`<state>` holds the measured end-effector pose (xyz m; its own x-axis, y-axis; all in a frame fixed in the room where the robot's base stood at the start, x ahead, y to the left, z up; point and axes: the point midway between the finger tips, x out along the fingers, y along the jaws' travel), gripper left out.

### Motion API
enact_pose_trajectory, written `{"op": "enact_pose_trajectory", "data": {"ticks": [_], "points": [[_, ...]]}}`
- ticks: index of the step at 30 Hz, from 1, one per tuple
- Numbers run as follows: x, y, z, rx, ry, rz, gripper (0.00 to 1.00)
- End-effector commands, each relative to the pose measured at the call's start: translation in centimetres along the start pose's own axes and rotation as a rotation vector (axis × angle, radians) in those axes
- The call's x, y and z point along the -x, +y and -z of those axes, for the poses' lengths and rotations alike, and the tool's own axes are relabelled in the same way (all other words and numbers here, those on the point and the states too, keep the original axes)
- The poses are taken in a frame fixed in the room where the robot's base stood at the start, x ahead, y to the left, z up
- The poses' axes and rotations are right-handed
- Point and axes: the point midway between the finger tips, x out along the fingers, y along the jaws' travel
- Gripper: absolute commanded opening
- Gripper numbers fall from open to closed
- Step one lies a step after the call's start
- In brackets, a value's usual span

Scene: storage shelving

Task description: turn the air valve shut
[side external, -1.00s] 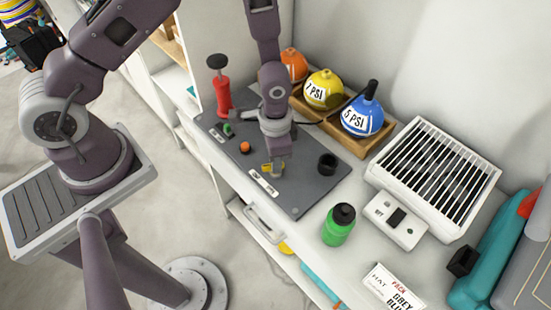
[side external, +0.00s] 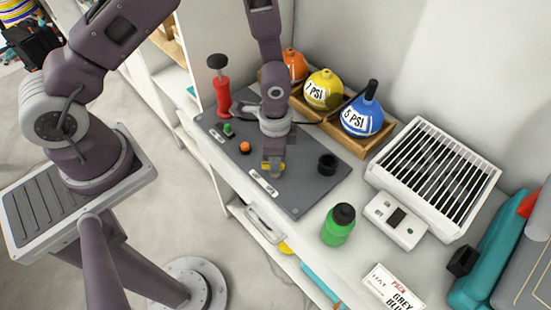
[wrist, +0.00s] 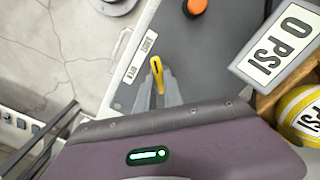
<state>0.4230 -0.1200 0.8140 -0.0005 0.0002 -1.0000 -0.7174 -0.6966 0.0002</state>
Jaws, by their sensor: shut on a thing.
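The air valve has a yellow handle (wrist: 156,68) with a dark slot, seen in the wrist view on a dark grey panel (wrist: 187,55). My gripper (wrist: 159,92) is shut on this handle, with its grey fingers on both sides. In the side external view my gripper (side external: 273,168) points down at the panel's front part, and a little yellow (side external: 265,167) shows at its fingertips. The valve's body is mostly hidden by the fingers. A white label (wrist: 139,57) lies beside the handle; its small print is hard to read.
An orange knob (side external: 245,148), a green knob (side external: 228,129), a red pump (side external: 222,92) and a black cup (side external: 327,163) stand on the panel. Orange, yellow (side external: 324,90) and blue (side external: 362,116) balls sit in wooden trays behind. A green bottle (side external: 338,226) stands to the right.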

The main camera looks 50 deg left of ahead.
Motion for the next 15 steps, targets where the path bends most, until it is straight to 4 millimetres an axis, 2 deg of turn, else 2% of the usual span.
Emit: {"op": "enact_pose_trajectory", "data": {"ticks": [2,3,6,15], "points": [[0.07,-0.03,0.03,-0.003,0.001,0.001,0.0],[0.07,-0.03,0.03,-0.003,0.001,0.001,0.16],[0.05,-0.03,0.02,-0.002,0.001,0.001,0.34],[0.18,-0.02,0.03,-0.001,0.001,0.001,0.34]]}}
